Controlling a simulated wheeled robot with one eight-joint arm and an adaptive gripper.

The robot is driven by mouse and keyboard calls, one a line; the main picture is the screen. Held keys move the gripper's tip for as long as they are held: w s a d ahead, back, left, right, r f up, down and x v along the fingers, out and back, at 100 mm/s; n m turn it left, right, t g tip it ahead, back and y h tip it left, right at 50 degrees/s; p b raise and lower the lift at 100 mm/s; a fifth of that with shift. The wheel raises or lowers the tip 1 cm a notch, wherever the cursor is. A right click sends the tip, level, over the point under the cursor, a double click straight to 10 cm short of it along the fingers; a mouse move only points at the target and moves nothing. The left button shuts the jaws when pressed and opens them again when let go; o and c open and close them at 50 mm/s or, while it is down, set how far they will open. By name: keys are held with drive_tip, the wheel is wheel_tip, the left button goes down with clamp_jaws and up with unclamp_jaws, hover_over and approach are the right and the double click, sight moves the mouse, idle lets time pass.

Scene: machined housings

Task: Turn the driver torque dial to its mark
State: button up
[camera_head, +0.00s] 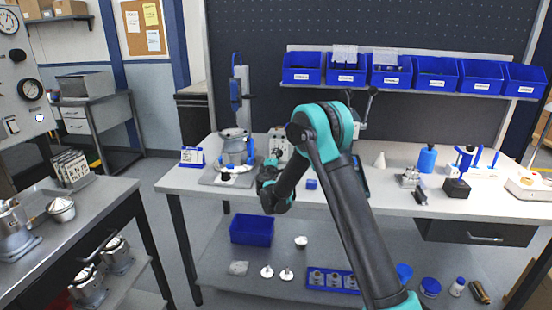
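A small grey box with round dark details on its front (279,147) stands on the workbench, just left of my arm's elbow. It may be the driver's torque unit, but the dial and its mark are too small to make out. My arm crosses in front of the bench and hides part of this area. My gripper (268,168) is at the arm's far end, in front of and just below the grey box. Its fingers are small and dark there, so I cannot tell whether they are open or whether they touch anything.
The workbench (393,203) carries a blue-columned press (238,95) and a metal housing (234,146) on the left. A blue bottle (427,159) and blue fixtures stand right. Blue bins (436,74) hang behind. A side table (95,208) stands near left; floor lies between.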

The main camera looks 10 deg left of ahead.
drive_tip(key=o, duration=1.2)
drive_tip(key=shift+c, duration=0.2)
drive_tip(key=shift+s, duration=0.1)
drive_tip(key=s, duration=1.2)
drive_tip(key=shift+a, duration=0.2)
